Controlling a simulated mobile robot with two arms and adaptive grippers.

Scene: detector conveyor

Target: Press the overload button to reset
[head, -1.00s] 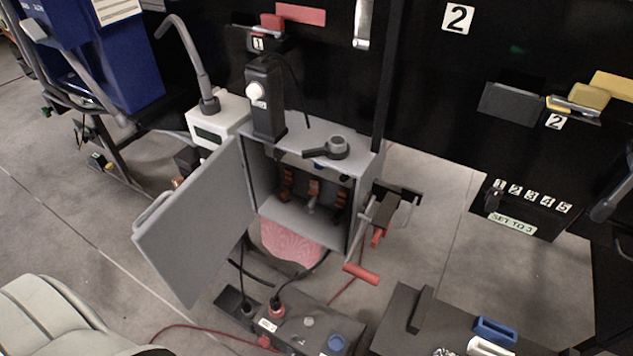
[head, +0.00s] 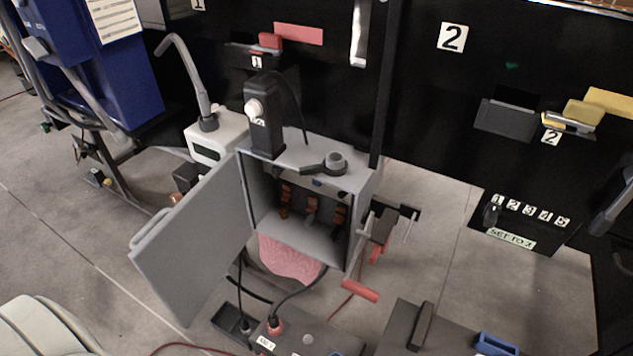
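A grey cabinet (head: 363,212) stands open in the middle of the head view. Its door (head: 187,247) is swung out to the left. A black box with a round white button (head: 254,108) stands at the cabinet's top left. A dark grey rotary lever (head: 333,163) is on the cabinet top. Neither of my grippers shows in this view.
A clamp with a red handle (head: 361,291) is at the cabinet's right. A white device with a bent grey pipe (head: 209,122) stands behind the door. Floor shows at left.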

